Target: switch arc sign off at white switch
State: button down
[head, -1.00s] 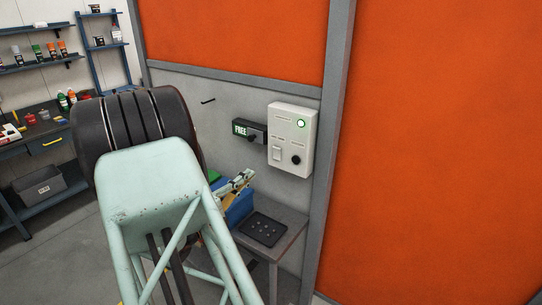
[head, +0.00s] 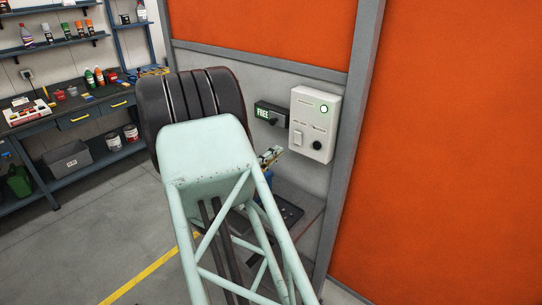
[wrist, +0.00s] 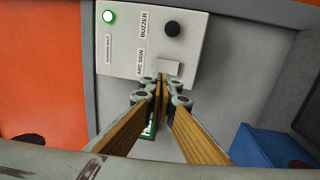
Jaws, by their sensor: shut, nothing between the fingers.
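A white switch (wrist: 169,67) sits on a pale control box, by the label "ARC SIGN". In the head view the white switch (head: 297,138) is at the box's lower left. My gripper (wrist: 162,80) is shut and empty, its tips just below the switch in the wrist view; I cannot tell whether they touch it. In the head view my gripper (head: 275,152) shows small, low and left of the box. The arc sign (head: 263,113) left of the box reads "FREE" in pale green; in the wrist view the sign (wrist: 148,132) is mostly hidden behind my fingers.
The control box (head: 327,92) also carries a black knob (head: 317,146) labelled "BUZZER" and a lit green lamp (head: 324,108). A blue bin (wrist: 255,147) is at lower right in the wrist view. A grey post (head: 356,120) stands right of the box.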

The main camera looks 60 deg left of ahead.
aim_at(295, 134)
jog(key=shift+p+x, duration=1.25)
jog(key=shift+x, duration=3.45)
jog(key=shift+s+a+r+b, duration=0.15)
jog(key=shift+b, duration=0.15)
